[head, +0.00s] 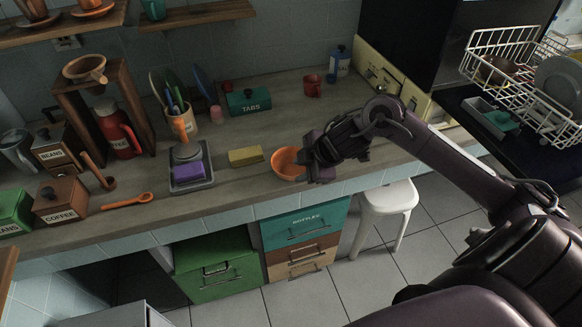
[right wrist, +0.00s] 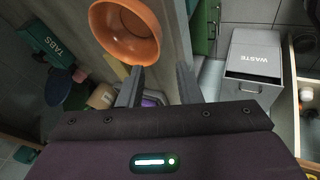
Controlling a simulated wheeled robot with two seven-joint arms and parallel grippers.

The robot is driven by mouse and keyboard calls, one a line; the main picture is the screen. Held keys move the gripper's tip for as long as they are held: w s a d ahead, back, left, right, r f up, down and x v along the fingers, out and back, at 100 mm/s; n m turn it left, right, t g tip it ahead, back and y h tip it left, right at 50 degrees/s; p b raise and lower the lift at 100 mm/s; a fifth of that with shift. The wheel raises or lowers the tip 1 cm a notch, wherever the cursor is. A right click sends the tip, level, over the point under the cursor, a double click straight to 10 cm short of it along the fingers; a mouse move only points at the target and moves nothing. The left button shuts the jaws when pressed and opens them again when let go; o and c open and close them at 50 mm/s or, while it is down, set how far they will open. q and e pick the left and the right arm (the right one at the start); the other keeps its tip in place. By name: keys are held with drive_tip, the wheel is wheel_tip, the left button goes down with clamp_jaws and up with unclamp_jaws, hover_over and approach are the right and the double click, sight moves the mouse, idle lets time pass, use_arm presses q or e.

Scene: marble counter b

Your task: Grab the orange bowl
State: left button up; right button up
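The orange bowl (head: 285,164) stands upright near the front edge of the counter. My right gripper (head: 309,164) is at its right side in the head view and hides part of its rim. In the right wrist view the bowl (right wrist: 120,45) is at the top, left of centre. The fingers of my right gripper (right wrist: 160,70) are spread apart with nothing held between them. The bowl's near rim is just past the left fingertip. I cannot tell whether they touch. My left gripper is in neither view.
A yellow sponge (head: 246,156) and a tray (head: 192,183) with a purple sponge lie left of the bowl. A green TABS box (head: 248,102) and red mug (head: 312,86) stand farther back. The counter behind the bowl is clear. A white stool (head: 386,203) stands below.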

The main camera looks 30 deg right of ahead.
sight(291, 167)
drive_tip(key=x, duration=0.5)
drive_tip(key=d+x, duration=0.1)
drive_tip(key=x, duration=0.1)
drive_tip(key=shift+w+f, duration=0.2)
drive_tip(key=shift+f, duration=0.15)
clamp_jaws()
